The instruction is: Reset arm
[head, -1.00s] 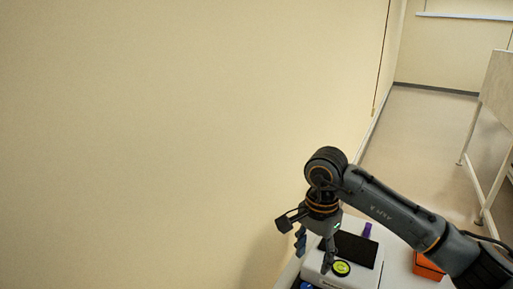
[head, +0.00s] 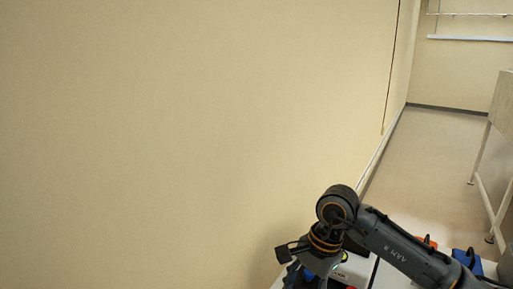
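My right arm comes in from the lower right, and its wrist bends down towards the bottom edge of the head view. My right gripper (head: 305,281) points down beside a white device (head: 356,268). Its two dark fingers look spread apart, with no object visible between them. The fingertips are cut off by the bottom edge. My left gripper is not in view.
A plain beige wall (head: 180,140) fills the left and middle. An orange item (head: 427,241) and a blue item (head: 468,261) sit beyond my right forearm. A pale table (head: 497,165) stands at the right. The floor (head: 425,165) behind is clear.

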